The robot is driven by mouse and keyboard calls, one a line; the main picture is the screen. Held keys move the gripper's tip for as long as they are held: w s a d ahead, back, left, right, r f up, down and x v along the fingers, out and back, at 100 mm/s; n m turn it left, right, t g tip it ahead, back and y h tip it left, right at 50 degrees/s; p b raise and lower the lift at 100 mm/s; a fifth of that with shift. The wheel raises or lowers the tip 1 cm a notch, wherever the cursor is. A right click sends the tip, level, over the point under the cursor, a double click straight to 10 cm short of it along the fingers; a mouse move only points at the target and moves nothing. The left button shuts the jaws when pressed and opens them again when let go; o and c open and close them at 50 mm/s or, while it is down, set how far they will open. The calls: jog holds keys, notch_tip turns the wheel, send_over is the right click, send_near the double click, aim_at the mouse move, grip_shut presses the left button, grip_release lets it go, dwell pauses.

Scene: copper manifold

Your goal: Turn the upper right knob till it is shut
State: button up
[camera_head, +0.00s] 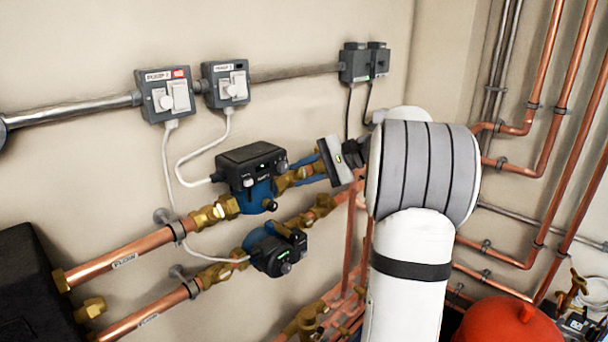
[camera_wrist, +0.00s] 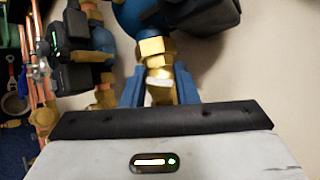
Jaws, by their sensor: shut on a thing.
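The upper pump (camera_head: 252,165) has a black head and a blue body, and is fixed in the upper copper pipe line. The upper right knob, with its brass valve (camera_head: 290,180), is right of this pump. My gripper (camera_head: 314,163) reaches it from the right, partly hiding it. In the wrist view my gripper (camera_wrist: 160,84) has its two blue fingers on either side of the pale-ended brass knob (camera_wrist: 159,92) and is shut on it. The knob's exact angle is hard to tell.
A second pump (camera_head: 275,250) sits just below, with brass valves beside it. Switch boxes (camera_head: 165,95) and cables are on the wall above. Vertical copper pipes (camera_head: 545,80) and a red vessel (camera_head: 505,325) stand at the right.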

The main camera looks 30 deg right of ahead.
jog(key=shift+n+g+h, duration=0.8)
jog(key=shift+n+g, duration=0.1)
jog(key=shift+n, duration=1)
jog(key=o, duration=1)
jog(key=v, duration=0.7)
jog(key=shift+d+r, duration=0.25)
jog(key=shift+r, duration=0.05)
